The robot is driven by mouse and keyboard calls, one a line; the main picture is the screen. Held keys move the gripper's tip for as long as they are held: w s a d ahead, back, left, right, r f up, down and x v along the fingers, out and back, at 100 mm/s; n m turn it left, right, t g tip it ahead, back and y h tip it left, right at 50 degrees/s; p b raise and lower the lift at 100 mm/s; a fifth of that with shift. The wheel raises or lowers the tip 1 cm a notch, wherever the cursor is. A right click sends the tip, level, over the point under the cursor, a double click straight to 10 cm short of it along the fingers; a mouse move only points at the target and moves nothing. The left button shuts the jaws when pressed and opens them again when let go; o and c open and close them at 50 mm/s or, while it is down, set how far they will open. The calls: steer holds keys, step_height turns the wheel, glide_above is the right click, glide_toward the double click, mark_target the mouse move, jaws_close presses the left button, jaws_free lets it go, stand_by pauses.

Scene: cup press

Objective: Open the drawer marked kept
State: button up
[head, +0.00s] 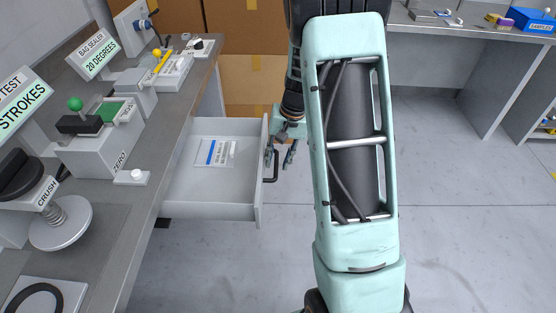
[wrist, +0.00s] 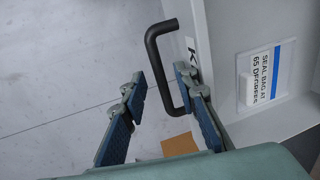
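The drawer (head: 212,212) under the left bench is pulled out, its inside in view. Its black bar handle (head: 274,168) is on the right-hand front face; it also shows in the wrist view (wrist: 157,70). A label on that face shows a "K" (wrist: 191,46), the rest hidden behind my finger. My gripper (head: 281,157) is at the handle with its fingers spread. In the wrist view my gripper (wrist: 158,85) has the handle's bar in the gap between its fingertips, the right fingertip close to the handle's inner side. I cannot tell whether either finger touches it.
Inside the drawer lies a card reading "SEAL BAG AT 65 DEGREES" (wrist: 264,74) with a small white block. The bench (head: 150,205) carries a crush press (head: 60,222), a stamping device (head: 100,145) and a bag sealer. Cardboard boxes (head: 250,40) stand behind. The floor to the right is clear.

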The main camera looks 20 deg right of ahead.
step_height(320, 180, up, 11)
steer(key=d, duration=0.2)
steer(key=shift+s+r, duration=0.2)
steer(key=shift+s, duration=0.2)
